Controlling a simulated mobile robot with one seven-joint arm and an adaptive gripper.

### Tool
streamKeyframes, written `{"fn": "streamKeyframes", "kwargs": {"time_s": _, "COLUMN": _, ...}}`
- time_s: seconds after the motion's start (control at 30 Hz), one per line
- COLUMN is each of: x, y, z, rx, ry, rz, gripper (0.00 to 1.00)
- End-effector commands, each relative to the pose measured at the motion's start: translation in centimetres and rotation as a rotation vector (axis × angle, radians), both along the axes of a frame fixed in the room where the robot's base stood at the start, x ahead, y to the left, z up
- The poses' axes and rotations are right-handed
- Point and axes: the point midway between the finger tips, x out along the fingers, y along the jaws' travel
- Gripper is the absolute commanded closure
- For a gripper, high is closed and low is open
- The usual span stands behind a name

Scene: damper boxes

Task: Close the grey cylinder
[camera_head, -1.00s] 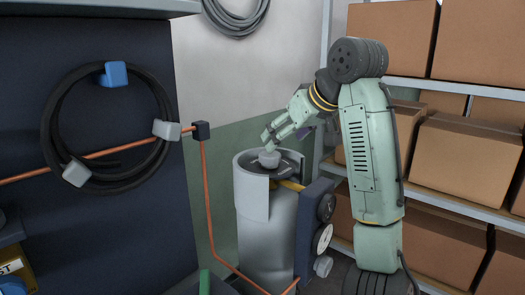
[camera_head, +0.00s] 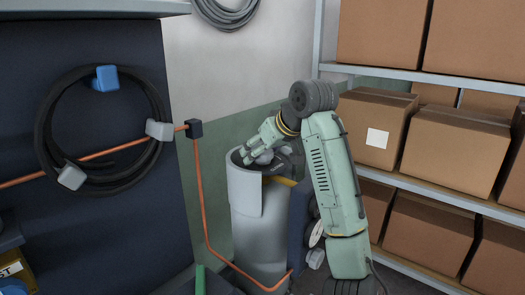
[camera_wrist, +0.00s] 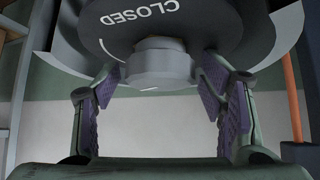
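The grey cylinder (camera_head: 258,235) stands upright against the back wall, with a pale curved shell (camera_head: 243,190) around its upper part. In the wrist view its dark top disc (camera_wrist: 200,20) bears the word "CLOSED" and a white curved line. A round grey knob (camera_wrist: 158,65) sticks out from the middle of the disc. My gripper (camera_wrist: 160,95) is open, its purple-padded fingers on either side of the knob, with gaps visible between pads and knob. In the head view my gripper (camera_head: 262,152) is at the cylinder's top and hides most of the knob.
Shelves with cardboard boxes (camera_head: 455,150) fill the right. A coiled black cable (camera_head: 60,125) hangs on the dark cabinet at left.

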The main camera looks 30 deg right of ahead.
Motion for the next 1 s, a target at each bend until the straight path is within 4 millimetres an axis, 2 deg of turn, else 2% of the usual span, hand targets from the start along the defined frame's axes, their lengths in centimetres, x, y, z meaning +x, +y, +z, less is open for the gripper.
{"fn": "streamKeyframes", "kwargs": {"time_s": 0.07, "x": -0.01, "y": 0.00, "z": 0.02, "rx": 0.000, "ry": 0.000, "rz": 0.000, "gripper": 0.43}}
{"fn": "streamKeyframes", "kwargs": {"time_s": 0.63, "x": -0.01, "y": 0.01, "z": 0.04, "rx": 0.000, "ry": 0.000, "rz": 0.000, "gripper": 0.81}}
{"fn": "streamKeyframes", "kwargs": {"time_s": 1.0, "x": 0.02, "y": 0.10, "z": -0.05, "rx": -0.001, "ry": -0.001, "rz": -0.058, "gripper": 0.83}}
